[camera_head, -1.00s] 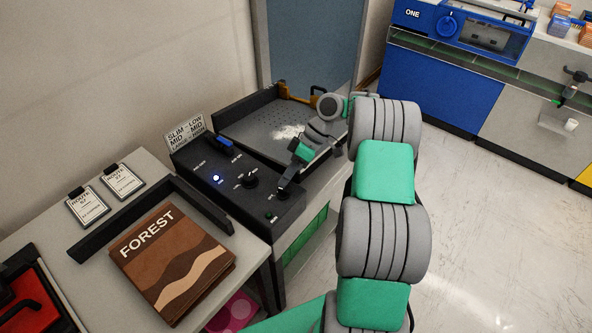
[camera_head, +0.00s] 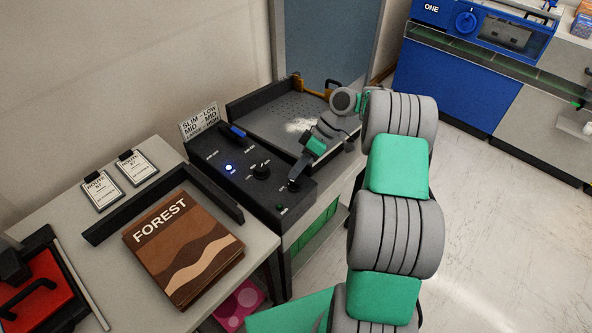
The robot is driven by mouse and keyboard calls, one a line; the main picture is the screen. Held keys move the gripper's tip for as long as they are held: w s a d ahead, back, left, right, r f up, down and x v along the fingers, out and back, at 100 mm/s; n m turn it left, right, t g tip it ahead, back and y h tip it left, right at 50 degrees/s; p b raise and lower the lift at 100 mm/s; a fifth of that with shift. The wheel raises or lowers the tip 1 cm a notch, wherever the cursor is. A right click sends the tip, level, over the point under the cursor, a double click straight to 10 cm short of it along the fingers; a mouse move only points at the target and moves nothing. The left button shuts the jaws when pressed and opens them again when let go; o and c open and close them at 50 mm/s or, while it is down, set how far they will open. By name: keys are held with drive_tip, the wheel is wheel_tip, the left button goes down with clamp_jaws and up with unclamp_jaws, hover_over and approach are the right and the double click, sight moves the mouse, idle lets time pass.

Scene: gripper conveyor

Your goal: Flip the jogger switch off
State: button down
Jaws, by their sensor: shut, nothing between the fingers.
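The jogger's black control panel (camera_head: 225,185) stands in front of its perforated tray (camera_head: 270,110). A blue lever switch (camera_head: 233,131) sits at the panel's far edge, with small white labels near it that are too small to read. A round light (camera_head: 228,167) glows blue-white on the panel. A black knob (camera_head: 261,172) is to the right of the light. My gripper (camera_head: 295,184) is shut and empty, pointing down over the right part of the panel, to the right of the knob and apart from the blue lever. Whether its tips touch the panel cannot be told.
A sign (camera_head: 199,122) stands behind the panel. A brown FOREST book (camera_head: 182,245) lies on the grey table, beside a black rail (camera_head: 110,229) and two clipboards (camera_head: 102,190). A red-and-black device (camera_head: 35,290) is at the left. Open floor lies right of my arm.

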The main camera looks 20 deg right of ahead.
drive_tip(key=shift+r, duration=0.1)
idle(0.6)
drive_tip(key=shift+w+d+p, duration=0.1)
drive_tip(key=shift+w+p, duration=0.1)
drive_tip(key=shift+p, duration=0.25)
drive_tip(key=shift+w+d+p, duration=0.2)
drive_tip(key=shift+w+p, duration=0.35)
drive_tip(key=p+v, duration=0.2)
drive_tip(key=v, duration=0.5)
drive_tip(key=shift+d+r+p, duration=0.2)
drive_tip(key=shift+p, duration=0.15)
drive_tip(key=shift+r, duration=0.1)
